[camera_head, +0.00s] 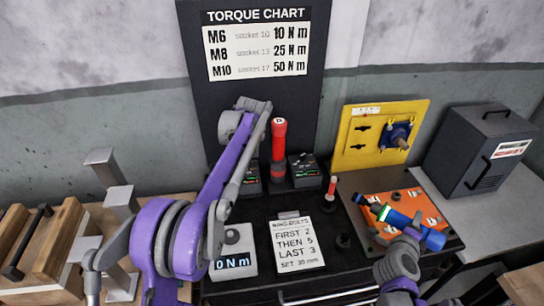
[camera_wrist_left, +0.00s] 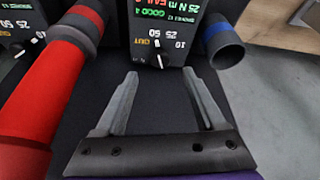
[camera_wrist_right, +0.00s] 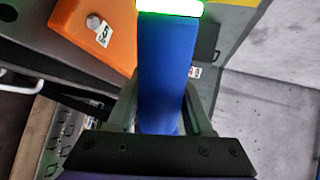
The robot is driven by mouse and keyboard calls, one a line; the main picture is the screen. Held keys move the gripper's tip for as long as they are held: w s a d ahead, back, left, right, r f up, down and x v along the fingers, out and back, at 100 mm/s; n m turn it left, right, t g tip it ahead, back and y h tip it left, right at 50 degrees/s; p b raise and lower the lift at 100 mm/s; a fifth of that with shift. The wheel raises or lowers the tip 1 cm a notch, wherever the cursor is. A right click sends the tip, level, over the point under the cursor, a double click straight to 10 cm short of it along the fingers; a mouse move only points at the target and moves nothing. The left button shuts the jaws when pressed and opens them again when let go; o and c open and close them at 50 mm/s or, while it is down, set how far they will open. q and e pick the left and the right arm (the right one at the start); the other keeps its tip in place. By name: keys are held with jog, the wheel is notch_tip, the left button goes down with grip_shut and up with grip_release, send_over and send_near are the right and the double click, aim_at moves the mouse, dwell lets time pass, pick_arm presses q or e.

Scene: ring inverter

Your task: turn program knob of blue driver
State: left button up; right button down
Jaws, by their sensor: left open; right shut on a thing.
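The blue driver (camera_head: 412,227) is in my right gripper (camera_head: 405,240), tilted over the orange plate at the right. In the right wrist view its blue body (camera_wrist_right: 162,75) stands between the fingers, with a glowing green band at its top. In the left wrist view a dark box (camera_wrist_left: 168,30) with a lit display carries a black knob (camera_wrist_left: 160,57) with a white pointer, marked 10, 25, 50 and OUT. A blue ring holder (camera_wrist_left: 226,48) beside it is empty. My left gripper (camera_wrist_left: 160,75) is open and empty, its fingertips just short of the knob. The head view hides it behind my arm.
A red driver (camera_head: 279,140) stands upright; it fills the left of the left wrist view (camera_wrist_left: 55,75). A yellow panel (camera_head: 352,150), grey cabinet (camera_head: 470,155), orange plate (camera_head: 435,213) and white note card (camera_head: 295,245) lie around. A torque chart (camera_head: 257,45) hangs behind.

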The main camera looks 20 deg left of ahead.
pick_arm(q)
jog(key=v, duration=0.6)
jog(key=shift+r, duration=0.3)
jog(key=shift+d, duration=0.1)
